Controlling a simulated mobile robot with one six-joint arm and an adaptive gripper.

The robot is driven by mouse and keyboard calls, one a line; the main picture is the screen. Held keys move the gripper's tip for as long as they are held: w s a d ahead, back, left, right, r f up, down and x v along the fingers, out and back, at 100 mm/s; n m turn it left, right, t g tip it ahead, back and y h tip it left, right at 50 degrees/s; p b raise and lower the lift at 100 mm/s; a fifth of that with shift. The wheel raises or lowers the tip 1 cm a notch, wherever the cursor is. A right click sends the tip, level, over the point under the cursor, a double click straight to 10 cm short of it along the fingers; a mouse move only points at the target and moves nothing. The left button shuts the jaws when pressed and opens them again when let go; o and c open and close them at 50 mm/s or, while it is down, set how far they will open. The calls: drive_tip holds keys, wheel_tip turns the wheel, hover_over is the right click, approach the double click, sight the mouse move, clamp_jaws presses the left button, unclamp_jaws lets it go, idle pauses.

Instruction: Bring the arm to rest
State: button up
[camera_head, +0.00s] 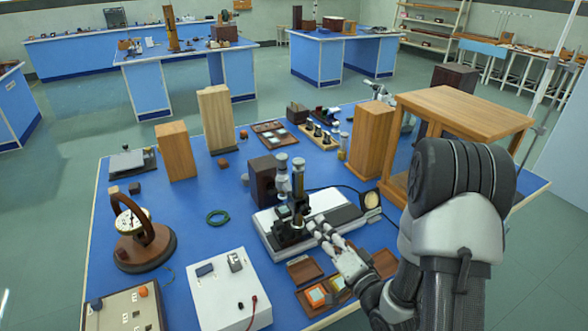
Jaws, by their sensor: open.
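My arm comes in from the right edge of the bench, and my gripper (320,236) reaches out over the blue bench top (200,245). Its two light fingers are apart and point up and left. The fingertips are close beside the dark stage of an instrument with upright brass and grey tubes (298,180). I cannot tell whether they touch it. The instrument stands on a white and black base (265,231). I see nothing held between the fingers.
Brown trays (302,271) lie below my gripper, one with coloured blocks (316,295). A white box (225,290) and a round dial meter (135,222) are at left. Bench between them is partly clear.

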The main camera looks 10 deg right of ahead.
drive_tip(key=s+d+r+n+g+h, duration=0.35)
drive_tip(key=r+n+g+h, duration=0.2)
drive_tip(key=r, duration=0.25)
drive_tip(key=s+a+r+n+g, duration=0.1)
drive_tip(key=s+a+r+g, duration=0.1)
drive_tip(key=s, duration=1)
drive_tip(key=s+a+r+n+g, duration=0.2)
drive_tip(key=s+a+g, duration=0.2)
drive_tip(key=s, duration=0.8)
drive_tip(key=shift+s+g, duration=0.35)
drive_tip(key=shift+g, duration=0.2)
